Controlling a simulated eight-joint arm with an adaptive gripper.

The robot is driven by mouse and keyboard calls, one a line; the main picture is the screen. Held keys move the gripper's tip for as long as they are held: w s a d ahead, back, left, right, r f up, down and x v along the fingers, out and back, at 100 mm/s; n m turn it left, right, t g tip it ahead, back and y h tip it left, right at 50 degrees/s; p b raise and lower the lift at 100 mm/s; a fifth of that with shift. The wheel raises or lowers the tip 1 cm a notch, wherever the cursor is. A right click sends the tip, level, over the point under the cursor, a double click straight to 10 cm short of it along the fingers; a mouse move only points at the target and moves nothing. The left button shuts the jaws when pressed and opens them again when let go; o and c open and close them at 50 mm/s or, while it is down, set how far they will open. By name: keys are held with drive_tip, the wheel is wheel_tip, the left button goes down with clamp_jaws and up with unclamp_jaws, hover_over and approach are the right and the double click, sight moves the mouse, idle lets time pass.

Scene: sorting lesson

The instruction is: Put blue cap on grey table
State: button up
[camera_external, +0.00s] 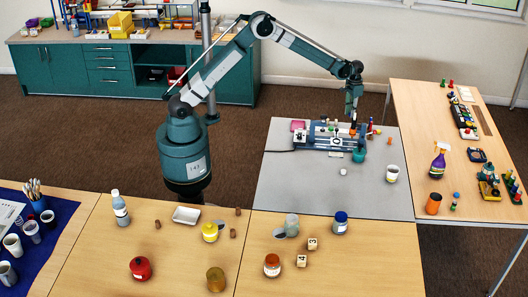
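The grey table (300,190) stands in the middle right of the view. A jar with a blue cap (341,216) stands upright on the wooden table in front of it, near the grey table's front edge. I cannot tell whether a separate blue cap lies among the small coloured pieces. My gripper (353,123) points down over the back of the grey table, at the right part of a grey device (322,138). It is far behind the blue-capped jar. Its fingers are too small to tell whether they are open or hold anything.
The grey table also holds a teal bottle (359,155), a white cup (392,174) and a small white piece (343,172). Its front left is clear. Wooden blocks (312,243), an orange-brown jar (272,265) and a yellow jar (210,232) stand on the front tables.

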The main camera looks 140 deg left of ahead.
sight(343, 128)
drive_tip(key=shift+f, duration=1.75)
drive_tip(key=shift+f+b, duration=0.6)
drive_tip(key=shift+f, duration=1.25)
drive_tip(key=shift+f, duration=0.15)
drive_tip(key=shift+o, duration=0.9)
drive_tip(key=o, duration=0.4)
wheel_tip(343, 128, up, 12)
drive_tip(key=shift+r+p, duration=0.15)
drive_tip(key=shift+p, duration=0.85)
